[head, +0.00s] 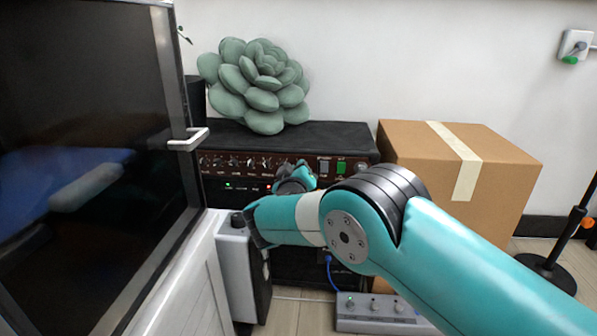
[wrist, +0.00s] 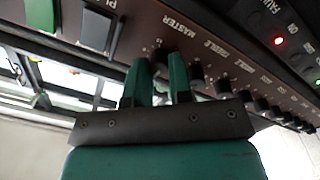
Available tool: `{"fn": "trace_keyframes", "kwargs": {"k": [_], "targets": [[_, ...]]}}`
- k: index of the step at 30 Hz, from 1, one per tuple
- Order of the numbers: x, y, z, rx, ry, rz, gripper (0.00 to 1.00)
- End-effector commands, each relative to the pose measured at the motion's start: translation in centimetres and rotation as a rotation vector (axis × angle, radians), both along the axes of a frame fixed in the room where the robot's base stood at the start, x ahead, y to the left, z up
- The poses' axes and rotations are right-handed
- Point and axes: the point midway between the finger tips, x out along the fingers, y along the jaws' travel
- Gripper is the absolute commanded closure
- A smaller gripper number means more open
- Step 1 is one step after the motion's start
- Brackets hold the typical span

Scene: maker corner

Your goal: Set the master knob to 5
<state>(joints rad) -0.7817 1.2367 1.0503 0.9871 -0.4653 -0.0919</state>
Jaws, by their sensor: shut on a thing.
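The amplifier's brown control panel (head: 222,163) carries a row of small knobs with white markings. In the wrist view, the panel (wrist: 128,30) runs diagonally and the word MASTER is printed beside the dark master knob (wrist: 160,55). My gripper (wrist: 162,72) has its two green fingers on either side of this knob and is shut on it. In the head view, my gripper (head: 294,178) is at the panel, and my arm hides the knob. The fingers cover most of the knob, and I cannot read its setting.
A treble knob (wrist: 195,72) and several more stand in line beside the master knob. A green switch (head: 341,167) is on the panel's right. A green succulent-shaped cushion (head: 262,85) lies on top. A cardboard box (head: 415,150) stands right, a dark-fronted cabinet (head: 90,130) left.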

Motion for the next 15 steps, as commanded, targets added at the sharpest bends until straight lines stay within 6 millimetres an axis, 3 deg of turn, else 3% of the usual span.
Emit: {"fn": "trace_keyframes", "kwargs": {"k": [5,6,9,15], "targets": [[-0.09,0.07,-0.18,-0.003,0.004,0.001,1.00],[-0.09,0.07,-0.18,-0.004,0.004,0.001,0.78],[-0.08,0.06,-0.16,-0.004,0.003,0.000,0.55],[-0.04,0.03,-0.06,-0.003,0.001,0.001,0.54]]}}
